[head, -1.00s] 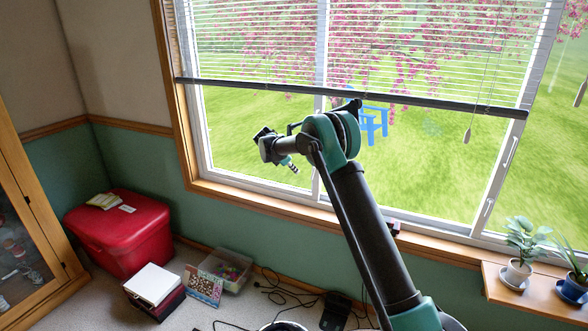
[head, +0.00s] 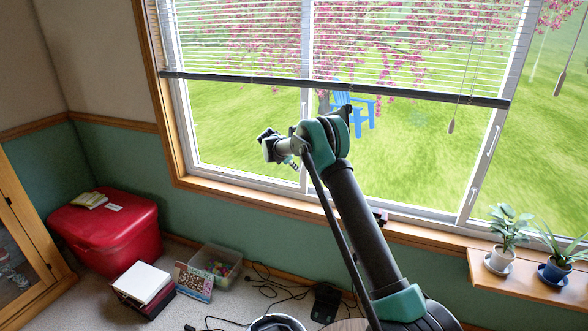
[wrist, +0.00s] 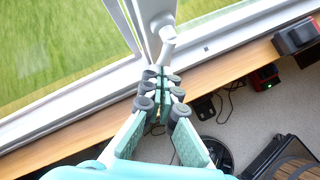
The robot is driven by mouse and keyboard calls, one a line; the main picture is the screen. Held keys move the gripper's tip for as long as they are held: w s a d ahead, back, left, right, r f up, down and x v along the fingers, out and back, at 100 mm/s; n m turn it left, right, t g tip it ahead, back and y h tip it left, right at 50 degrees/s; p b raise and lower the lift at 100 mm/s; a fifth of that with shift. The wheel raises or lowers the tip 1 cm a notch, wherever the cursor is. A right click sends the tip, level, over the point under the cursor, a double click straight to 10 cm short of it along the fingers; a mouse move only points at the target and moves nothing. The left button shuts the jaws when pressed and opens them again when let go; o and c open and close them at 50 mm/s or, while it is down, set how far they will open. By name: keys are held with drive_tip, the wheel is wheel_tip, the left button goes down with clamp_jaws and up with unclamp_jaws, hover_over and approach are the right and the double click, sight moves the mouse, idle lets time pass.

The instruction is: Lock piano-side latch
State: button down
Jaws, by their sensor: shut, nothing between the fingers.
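A white latch lever (wrist: 168,38) is fixed to the white window post in the wrist view, its bent end pointing down toward my gripper. My gripper (wrist: 161,80) is shut and empty, with its dark pads together just below the lever's end. I cannot tell whether they touch. In the head view my gripper (head: 272,148) is in front of the left window pane. My arm covers part of the middle post there, and the lever cannot be made out. White handles also show on the right window post (head: 472,196). No piano can be recognised.
The wooden sill (head: 236,197) runs below the window, with a lowered blind (head: 330,87) above. A dark box (wrist: 298,36) is by the sill. Potted plants (head: 508,240) stand on a shelf at right. A red bin (head: 108,235) and cables are on the floor.

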drive_tip(key=shift+w+d+f+h, duration=0.15)
drive_tip(key=shift+d+f+h, duration=0.1)
drive_tip(key=shift+d+h, duration=0.45)
drive_tip(key=shift+r, duration=0.1)
drive_tip(key=shift+w+d+r, duration=0.1)
drive_tip(key=shift+r, duration=0.65)
